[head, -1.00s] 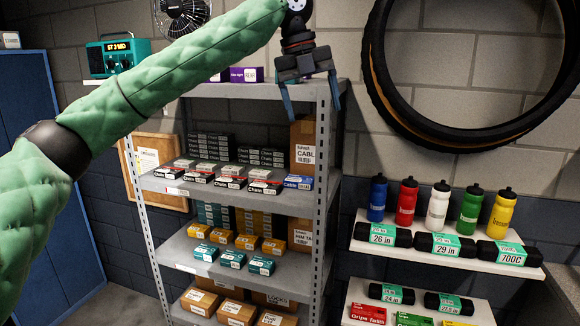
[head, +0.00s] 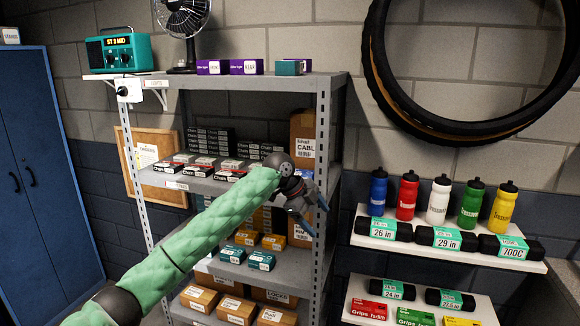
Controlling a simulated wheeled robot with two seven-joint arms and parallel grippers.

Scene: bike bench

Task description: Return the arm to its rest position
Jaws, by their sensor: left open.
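My left arm, in a green quilted sleeve, comes in from the lower left of the head view and reaches to the middle of the metal shelf unit (head: 323,150). My left gripper (head: 318,218) is at its end, open, in front of the unit's right post at about the level of the middle shelves. Nothing shows between its fingers. The arm hides part of the lower shelves and their boxes. My right gripper does not show.
Chain boxes (head: 228,165), teal boxes (head: 262,261) and cartons (head: 238,308) fill the shelves. Purple boxes (head: 245,67) and a fan (head: 183,25) stand on top. Bottles (head: 438,200) stand on a wall shelf at right. A tire (head: 400,110) hangs above. A blue cabinet (head: 40,180) is at left.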

